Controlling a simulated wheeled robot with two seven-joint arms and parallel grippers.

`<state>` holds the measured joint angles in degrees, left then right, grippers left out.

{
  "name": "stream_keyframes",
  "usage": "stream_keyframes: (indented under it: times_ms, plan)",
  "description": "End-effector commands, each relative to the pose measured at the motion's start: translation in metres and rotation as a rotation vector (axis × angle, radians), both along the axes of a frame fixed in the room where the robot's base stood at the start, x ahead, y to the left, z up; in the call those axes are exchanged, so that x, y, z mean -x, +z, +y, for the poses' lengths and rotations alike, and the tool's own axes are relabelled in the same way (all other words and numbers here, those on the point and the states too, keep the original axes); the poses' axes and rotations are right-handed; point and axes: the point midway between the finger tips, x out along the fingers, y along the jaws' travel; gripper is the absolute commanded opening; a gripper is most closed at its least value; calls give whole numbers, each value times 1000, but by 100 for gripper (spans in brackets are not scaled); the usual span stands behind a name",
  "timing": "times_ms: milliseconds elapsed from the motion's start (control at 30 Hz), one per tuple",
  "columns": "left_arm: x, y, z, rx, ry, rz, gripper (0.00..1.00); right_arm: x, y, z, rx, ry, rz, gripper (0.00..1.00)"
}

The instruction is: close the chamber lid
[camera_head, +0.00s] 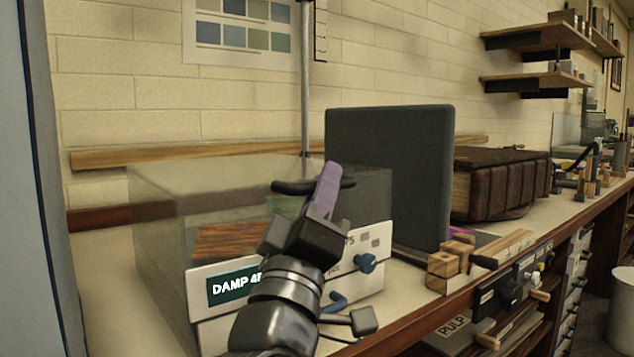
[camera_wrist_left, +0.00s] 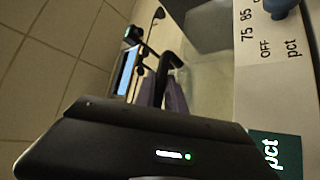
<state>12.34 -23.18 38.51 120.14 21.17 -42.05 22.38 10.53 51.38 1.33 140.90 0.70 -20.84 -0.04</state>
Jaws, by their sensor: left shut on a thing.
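The humidity chamber is a clear, smoky box with a pale front panel (camera_head: 370,255) marked "DAMP", at the left of the bench. Its see-through top or lid (camera_head: 220,175) looks roughly level; whether its edge touches the walls all round I cannot tell. A black bar handle (camera_head: 287,187) is at its front. My left gripper (camera_head: 328,182), with purple fingers, is shut on this handle. In the left wrist view the handle (camera_wrist_left: 168,58) crosses by the purple fingers (camera_wrist_left: 176,97). My arm hides part of the panel. My right gripper is out of view.
Brown slats (camera_head: 230,240) show inside the chamber. Small wooden blocks (camera_head: 450,262) lie near the bench's front edge. A blue knob (camera_head: 366,263) sticks out of the panel.

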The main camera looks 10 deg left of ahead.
Motion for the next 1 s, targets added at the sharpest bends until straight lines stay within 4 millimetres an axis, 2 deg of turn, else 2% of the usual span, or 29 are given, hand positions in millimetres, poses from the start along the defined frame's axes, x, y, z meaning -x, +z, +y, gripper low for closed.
stream_keyframes:
  times_ms: [33, 200, 233, 333, 667, 1000]
  plan:
    - [-3, -8, -2, -2, -6, 18, 0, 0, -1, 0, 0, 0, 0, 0]
    - [-4, -10, -2, -2, -7, 22, 0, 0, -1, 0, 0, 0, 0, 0]
    - [-4, -10, -2, -2, -6, 23, 16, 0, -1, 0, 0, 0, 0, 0]
    - [-4, -10, -1, -2, -6, 21, 23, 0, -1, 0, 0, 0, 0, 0]
    - [3, -10, -1, -3, -4, 16, 23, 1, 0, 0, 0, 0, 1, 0]
    - [47, -38, 1, -4, -6, 16, 23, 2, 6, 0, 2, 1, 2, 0]
